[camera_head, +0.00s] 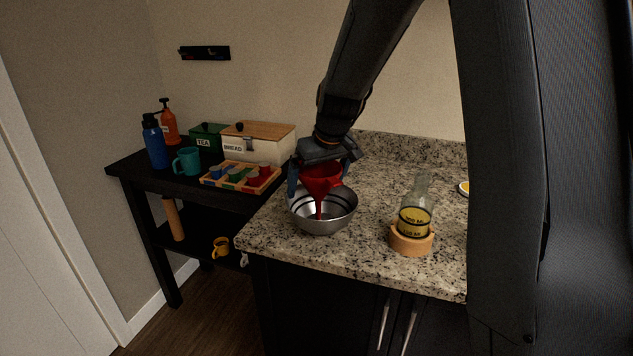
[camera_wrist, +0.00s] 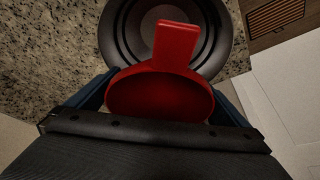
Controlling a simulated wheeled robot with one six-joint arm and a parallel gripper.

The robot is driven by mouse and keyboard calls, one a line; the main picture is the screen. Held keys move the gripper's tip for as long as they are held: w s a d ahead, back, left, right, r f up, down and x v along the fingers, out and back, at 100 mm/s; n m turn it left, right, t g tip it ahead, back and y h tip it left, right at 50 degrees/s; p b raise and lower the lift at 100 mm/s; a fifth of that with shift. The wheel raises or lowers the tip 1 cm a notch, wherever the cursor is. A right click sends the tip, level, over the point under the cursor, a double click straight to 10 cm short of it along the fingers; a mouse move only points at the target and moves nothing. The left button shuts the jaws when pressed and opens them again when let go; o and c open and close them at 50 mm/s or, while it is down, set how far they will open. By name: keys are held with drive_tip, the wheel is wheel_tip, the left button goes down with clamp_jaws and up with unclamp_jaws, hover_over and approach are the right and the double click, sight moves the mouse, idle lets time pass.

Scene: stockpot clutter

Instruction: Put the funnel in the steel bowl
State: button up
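The red funnel (camera_head: 321,179) is between the fingers of my gripper (camera_head: 324,180), spout pointing down. The steel bowl (camera_head: 336,220) stands on the granite counter, directly below it. In the head view the funnel's spout reaches down over the inside of the bowl; I cannot tell whether it touches the bottom. In the wrist view the funnel (camera_wrist: 160,95) fills the space between the blue fingers, with the bowl (camera_wrist: 117,38) beyond it. My gripper is shut on the funnel, a finger on each side.
A glass bottle with yellow liquid (camera_head: 415,207) sits in a wooden ring (camera_head: 411,241) right of the bowl. Left is a dark side table with a sorting tray (camera_head: 213,182), teal mug (camera_head: 187,162), blue bottle (camera_head: 154,144) and bread box (camera_head: 276,145). The counter behind the bowl is clear.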

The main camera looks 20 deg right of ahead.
drive_tip(key=shift+r, duration=0.1)
drive_tip(key=shift+s+r, duration=0.15)
drive_tip(key=shift+r, duration=0.4)
drive_tip(key=b+v, duration=0.2)
drive_tip(key=v, duration=0.9)
drive_tip(key=s+f+m+g+h, duration=0.1)
drive_tip(key=s+f+m+g, duration=0.1)
drive_tip(key=s+f, duration=1.7)
drive_tip(key=s+g, duration=0.1)
drive_tip(key=s, duration=0.2)
drive_tip(key=shift+s+a+f+m, duration=0.3)
drive_tip(key=shift+s+a+f, duration=0.05)
drive_tip(key=shift+s, duration=0.05)
